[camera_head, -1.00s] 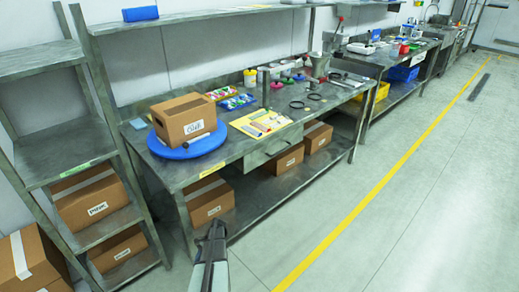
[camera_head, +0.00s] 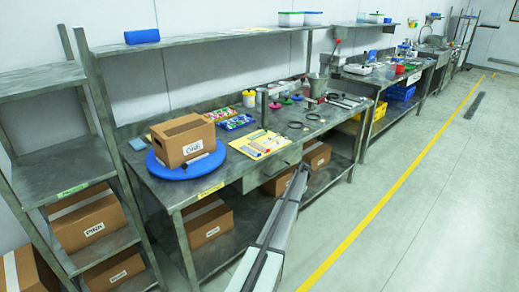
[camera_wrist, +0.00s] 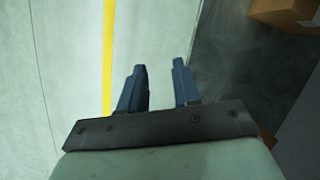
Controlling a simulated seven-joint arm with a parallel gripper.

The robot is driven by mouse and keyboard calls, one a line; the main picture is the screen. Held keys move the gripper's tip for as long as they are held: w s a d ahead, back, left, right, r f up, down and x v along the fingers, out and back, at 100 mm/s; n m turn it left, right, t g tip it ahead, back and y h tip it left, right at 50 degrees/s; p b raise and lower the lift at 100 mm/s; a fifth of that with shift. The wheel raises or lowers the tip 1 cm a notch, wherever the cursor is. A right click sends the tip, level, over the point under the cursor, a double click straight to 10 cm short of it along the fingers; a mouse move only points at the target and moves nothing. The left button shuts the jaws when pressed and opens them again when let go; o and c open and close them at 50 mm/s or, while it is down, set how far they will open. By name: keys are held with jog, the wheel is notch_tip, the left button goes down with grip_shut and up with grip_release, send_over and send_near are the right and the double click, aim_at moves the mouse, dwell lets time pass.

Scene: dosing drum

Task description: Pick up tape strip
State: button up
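I cannot make out the tape strip for certain. A yellow sheet or board (camera_head: 240,147) with small coloured pieces on it lies on the near workbench (camera_head: 215,183), right of a cardboard box. My gripper (camera_head: 301,168) is at the bench's front side in the head view, at the end of my raised arm. In the wrist view its two blue fingers (camera_wrist: 159,68) stand apart with nothing between them. Below them are the pale floor with the yellow line and a dark surface.
Trays of coloured items (camera_head: 236,122), a white jar (camera_head: 249,98) and black rings (camera_head: 296,125) share the bench. A shelf rack (camera_head: 70,180) stands left.

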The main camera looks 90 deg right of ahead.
aim_at(259, 146)
jog(key=s+d+r+g, duration=0.1)
jog(key=d+r, duration=0.2)
jog(key=r, duration=0.3)
jog(key=s+d+r+h, duration=0.1)
jog(key=s+d+r, duration=0.15)
jog(key=r, duration=0.35)
jog(key=s+d+r+g, duration=0.1)
jog(key=d+r, duration=0.2)
jog(key=r, duration=0.3)
jog(key=w+a+r+m+h, duration=0.1)
jog(key=w+r+m, duration=0.1)
jog(key=w+r, duration=0.9)
jog(key=w+a+r+m, duration=0.15)
jog(key=w+r, duration=0.55)
jog(key=r, duration=0.7)
jog(key=shift+m+g, duration=0.35)
jog(key=shift+g, duration=0.05)
jog(key=f, duration=1.3)
jog(key=shift+d+f, duration=0.3)
jog(key=shift+d, duration=0.1)
grip_shut()
